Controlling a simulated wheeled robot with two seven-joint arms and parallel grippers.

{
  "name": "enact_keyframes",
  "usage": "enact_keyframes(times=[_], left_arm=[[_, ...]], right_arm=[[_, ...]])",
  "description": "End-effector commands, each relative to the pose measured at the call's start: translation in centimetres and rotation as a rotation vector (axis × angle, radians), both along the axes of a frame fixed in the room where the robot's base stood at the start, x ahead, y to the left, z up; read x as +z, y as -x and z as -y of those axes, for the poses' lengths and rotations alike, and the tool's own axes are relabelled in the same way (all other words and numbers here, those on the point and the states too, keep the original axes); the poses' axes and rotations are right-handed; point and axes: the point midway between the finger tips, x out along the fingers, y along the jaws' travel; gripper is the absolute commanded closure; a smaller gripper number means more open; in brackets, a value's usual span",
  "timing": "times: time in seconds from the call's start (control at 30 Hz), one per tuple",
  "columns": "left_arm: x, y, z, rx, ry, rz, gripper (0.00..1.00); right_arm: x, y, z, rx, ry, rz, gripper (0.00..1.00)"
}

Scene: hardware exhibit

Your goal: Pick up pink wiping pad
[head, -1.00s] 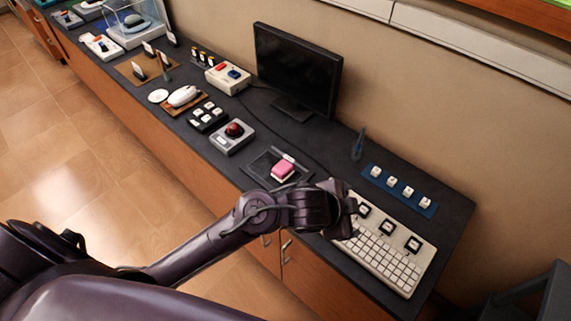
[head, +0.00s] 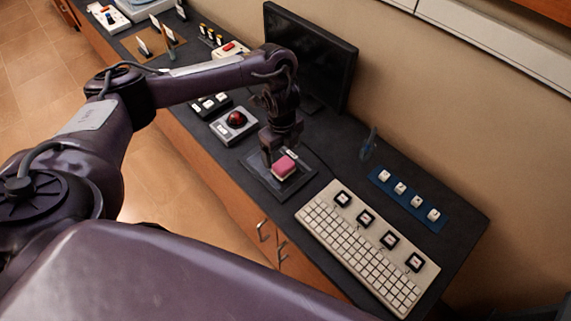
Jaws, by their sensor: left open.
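The pink wiping pad (head: 284,167) is a small block with a pink top and a pale lower part. It rests on a dark square tray (head: 265,180) on the dark counter. My left gripper (head: 276,155) points down right over the pad from behind it. Its fingers are open, and their tips hide part of the pad's far edge. I cannot tell whether they touch it. My right gripper is not in view.
A white keyboard (head: 345,237) lies to the right of the tray. A trackball unit (head: 235,123) lies to the left. A black monitor (head: 325,60) stands behind my arm. A blue strip with several keycaps (head: 409,199) lies at the back right.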

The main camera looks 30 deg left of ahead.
Motion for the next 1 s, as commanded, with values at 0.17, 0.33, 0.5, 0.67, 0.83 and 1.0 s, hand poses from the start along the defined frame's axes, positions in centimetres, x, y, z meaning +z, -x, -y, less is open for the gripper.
enact_keyframes(times=[0.17,0.33,0.5,0.67,0.83,1.0], left_arm=[[-1.9,0.1,0.3,-0.001,0.002,-0.002,0.18],[-4.5,0.3,0.6,-0.001,0.001,-0.001,0.18],[-6.2,0.2,0.6,-0.002,0.002,0.002,0.18],[-6.4,0.1,0.7,-0.002,0.003,0.004,0.18],[-6.4,0.1,0.6,-0.002,0.002,0.003,0.3],[-6.4,0.2,0.6,-0.002,0.002,0.003,0.52]], right_arm=[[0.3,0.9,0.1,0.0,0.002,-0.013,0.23],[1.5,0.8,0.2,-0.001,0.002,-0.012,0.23],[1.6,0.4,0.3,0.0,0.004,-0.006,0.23],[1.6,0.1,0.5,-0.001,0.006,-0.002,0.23],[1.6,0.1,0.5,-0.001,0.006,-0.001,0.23],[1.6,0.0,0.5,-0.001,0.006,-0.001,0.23]])
